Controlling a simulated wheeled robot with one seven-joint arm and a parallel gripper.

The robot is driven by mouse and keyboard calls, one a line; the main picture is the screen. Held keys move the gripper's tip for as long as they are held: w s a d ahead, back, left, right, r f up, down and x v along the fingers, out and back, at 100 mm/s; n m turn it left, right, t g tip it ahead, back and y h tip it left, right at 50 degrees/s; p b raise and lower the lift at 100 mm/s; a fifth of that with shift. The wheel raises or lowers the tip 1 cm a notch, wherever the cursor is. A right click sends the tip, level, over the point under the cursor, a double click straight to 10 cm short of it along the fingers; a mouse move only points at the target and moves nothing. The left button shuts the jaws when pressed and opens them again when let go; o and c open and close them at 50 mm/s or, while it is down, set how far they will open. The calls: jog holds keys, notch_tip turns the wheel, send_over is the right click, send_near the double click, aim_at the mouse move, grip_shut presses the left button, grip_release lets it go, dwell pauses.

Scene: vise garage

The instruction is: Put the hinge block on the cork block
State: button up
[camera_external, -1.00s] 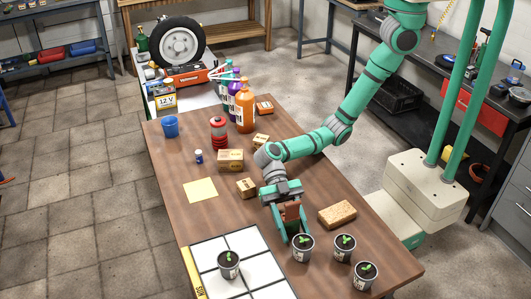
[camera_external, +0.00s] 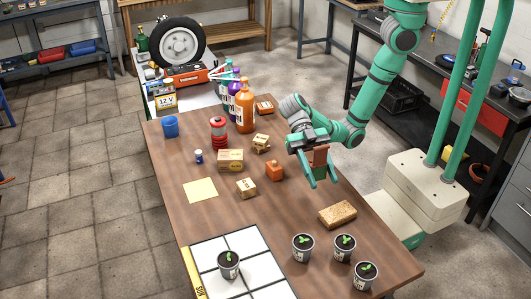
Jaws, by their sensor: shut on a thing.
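My gripper (camera_external: 321,181), with green fingers pointing down, is raised over the right side of the table. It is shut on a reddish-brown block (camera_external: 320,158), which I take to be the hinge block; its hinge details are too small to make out. The cork block (camera_external: 338,215), tan and speckled, lies flat on the table's right side, below and slightly right of my gripper in the picture. Its top is bare, and the held block is apart from it.
An orange-brown object (camera_external: 274,172) and small cartons (camera_external: 230,160) stand on the wooden table (camera_external: 290,205) left of my gripper. Several potted seedlings (camera_external: 303,247) stand in front of the cork block. Tall bottles (camera_external: 245,108) stand farther back. The table left of the cork block is clear.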

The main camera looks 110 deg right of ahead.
jog(key=shift+s+d+r, duration=0.15)
jog(key=shift+s+r, duration=0.05)
jog(key=shift+s, duration=0.2)
jog(key=s+r+n+g, duration=0.1)
jog(key=s+r, duration=0.2)
jog(key=s, duration=1.2)
send_over(342, 224)
notch_tip(342, 224, down, 9)
jog(key=shift+f, duration=1.8)
jog(key=shift+f, duration=0.15)
jog(key=o, duration=1.2)
